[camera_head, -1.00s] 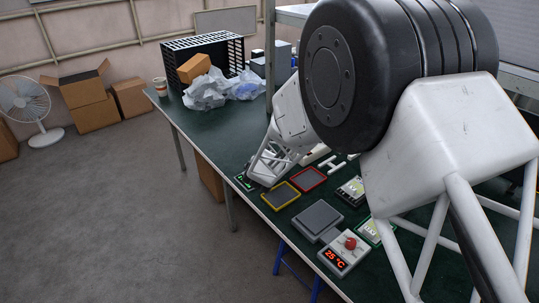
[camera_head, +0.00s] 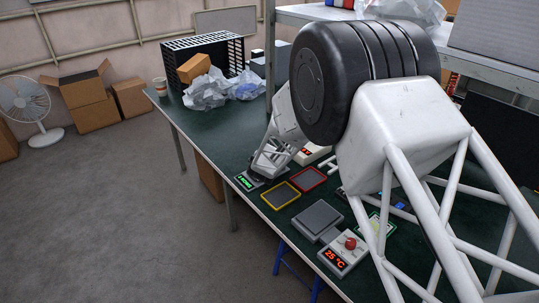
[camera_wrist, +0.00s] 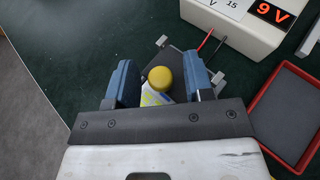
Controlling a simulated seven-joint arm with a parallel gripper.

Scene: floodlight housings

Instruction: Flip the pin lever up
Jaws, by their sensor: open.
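In the wrist view a round yellow knob (camera_wrist: 160,78) shows between the two blue fingers of my gripper (camera_wrist: 160,70). The gripper is open, with a gap on the left of the knob and a smaller one on the right. The knob stands over a dark grey plate (camera_wrist: 182,62) with metal clips and a white and yellow label. I cannot tell whether this knob is the pin lever's end. In the head view my gripper (camera_head: 264,170) is low over the bench's left part, beside a box with a green display (camera_head: 245,181); my arm hides much there.
A yellow-rimmed tray (camera_head: 281,195) and a red-rimmed tray (camera_head: 308,179) lie nearby. A white 9 V box (camera_wrist: 235,22) with red and black leads is close. A grey pad (camera_head: 319,220) and a 25 °C box with red knob (camera_head: 343,252) stand at the front edge.

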